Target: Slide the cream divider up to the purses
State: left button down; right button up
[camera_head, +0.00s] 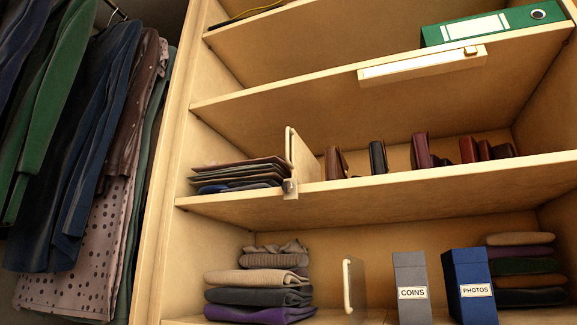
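A cream divider (301,155) stands upright on the middle shelf, left of centre. Further along are a black one (378,158) and a dark red one (421,151). A flat stack of dark folded items (238,177) lies just left of the divider. Neither of my grippers shows.
A second pale divider (353,286) stands on the lower shelf beside folded clothes (258,298), a grey COINS box (411,287) and a blue PHOTOS box (470,287). A cream bar (420,66) sits on the upper shelf's edge, below a green binder (490,24). Clothes (95,130) hang at left.

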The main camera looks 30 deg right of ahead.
aim_at(305, 168)
jog(key=u, duration=1.4)
jog(key=k, duration=0.95)
jog(key=z, duration=1.3)
